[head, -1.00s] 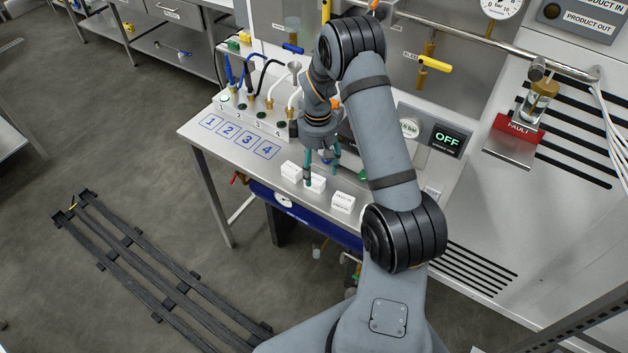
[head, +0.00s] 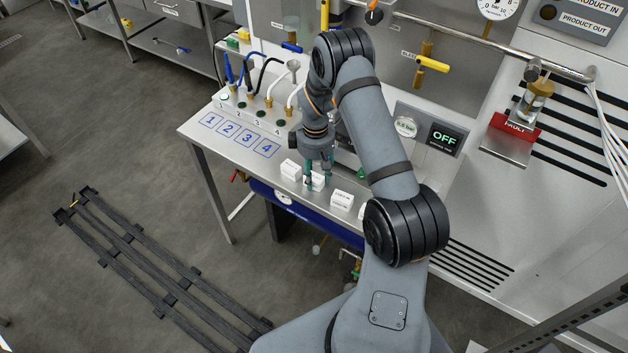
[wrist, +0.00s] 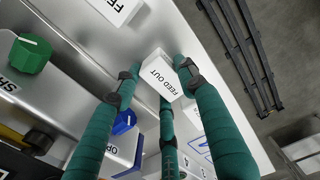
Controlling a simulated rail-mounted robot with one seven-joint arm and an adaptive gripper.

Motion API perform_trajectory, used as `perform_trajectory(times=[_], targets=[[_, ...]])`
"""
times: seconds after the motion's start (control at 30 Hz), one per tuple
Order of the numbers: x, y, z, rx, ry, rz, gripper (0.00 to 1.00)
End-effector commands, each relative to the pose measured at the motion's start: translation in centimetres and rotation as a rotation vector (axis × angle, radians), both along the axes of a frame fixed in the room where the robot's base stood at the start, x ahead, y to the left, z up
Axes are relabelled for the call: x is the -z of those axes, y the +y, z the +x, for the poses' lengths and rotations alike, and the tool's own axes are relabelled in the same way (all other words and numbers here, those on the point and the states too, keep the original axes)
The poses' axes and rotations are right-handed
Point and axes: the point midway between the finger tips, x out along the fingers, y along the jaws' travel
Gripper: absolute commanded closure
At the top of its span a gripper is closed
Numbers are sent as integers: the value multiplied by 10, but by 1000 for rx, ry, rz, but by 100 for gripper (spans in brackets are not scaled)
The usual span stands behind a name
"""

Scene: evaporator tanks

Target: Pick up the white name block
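Several white name blocks stand in a row along the front edge of the steel table. One labelled FEED OUT (wrist: 160,76) lies between my fingertips in the wrist view; it also shows partly hidden in the head view (head: 314,183). My gripper (head: 318,181) points down at this block. Its teal fingers (wrist: 160,80) are spread around it, with a gap at the left finger; the right fingertip is close to the block's side, and I cannot tell if it touches. Another white block (head: 291,171) stands to the left and another (head: 342,200) to the right.
Numbered squares (head: 238,135) mark the table at left, with hoses and fittings (head: 262,100) behind. A green knob (wrist: 30,53) and a blue knob (wrist: 123,122) show in the wrist view. An OFF display (head: 444,137) stands at right.

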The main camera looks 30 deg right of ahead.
Motion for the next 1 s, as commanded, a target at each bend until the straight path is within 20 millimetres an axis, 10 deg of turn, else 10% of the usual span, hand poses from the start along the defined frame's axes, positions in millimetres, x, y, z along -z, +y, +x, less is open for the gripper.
perform_trajectory(times=[0.7, 1.0], targets=[[-2, 0, 0, 0, -1, 0, 88], [-46, 0, 2, 1, -8, -1, 88]])
